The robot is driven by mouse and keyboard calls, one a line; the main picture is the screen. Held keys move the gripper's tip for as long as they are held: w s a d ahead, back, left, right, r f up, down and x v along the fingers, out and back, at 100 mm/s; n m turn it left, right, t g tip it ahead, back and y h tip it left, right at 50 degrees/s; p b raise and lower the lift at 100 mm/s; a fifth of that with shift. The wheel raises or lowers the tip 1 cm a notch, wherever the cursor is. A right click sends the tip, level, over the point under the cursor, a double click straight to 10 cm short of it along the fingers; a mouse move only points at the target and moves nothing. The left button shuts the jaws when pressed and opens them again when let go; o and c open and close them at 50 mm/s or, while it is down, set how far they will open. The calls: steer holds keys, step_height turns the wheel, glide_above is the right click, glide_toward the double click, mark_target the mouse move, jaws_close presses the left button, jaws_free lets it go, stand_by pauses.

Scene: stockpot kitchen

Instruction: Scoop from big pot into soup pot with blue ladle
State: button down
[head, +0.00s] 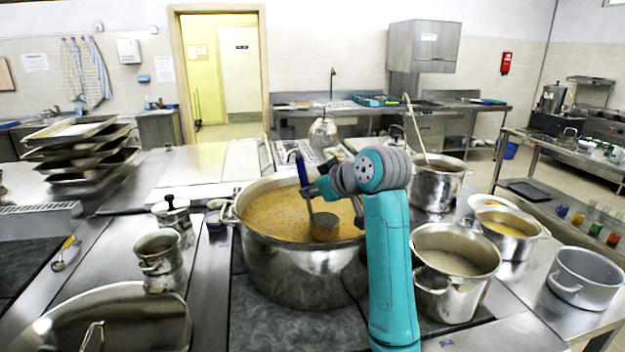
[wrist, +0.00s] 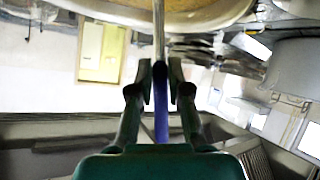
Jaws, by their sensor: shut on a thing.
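The big pot (head: 300,275) is a wide steel pot of orange-brown soup on the dark cooktop. My gripper (head: 312,190) is shut on the blue ladle (head: 302,170), whose handle stands nearly upright over the pot. Its steel bowl (head: 324,228) is inside the rim at the soup's surface; I cannot tell how deep it sits or what it holds. In the wrist view, my fingers (wrist: 160,85) pinch the blue handle (wrist: 161,115). To the right are a steel pot with greyish contents (head: 452,285) and a smaller pot of yellow soup (head: 508,245); which is the soup pot is unclear.
A tall pot (head: 436,190) with a long utensil stands behind on the right. An empty grey pot (head: 583,285) is at far right. Stacked trays (head: 80,150) stand at back left.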

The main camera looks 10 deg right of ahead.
steer(key=shift+f, duration=2.8)
steer(key=shift+r, duration=0.15)
step_height(320, 180, up, 14)
stand_by(0.8)
steer(key=shift+s, duration=0.1)
stand_by(0.9)
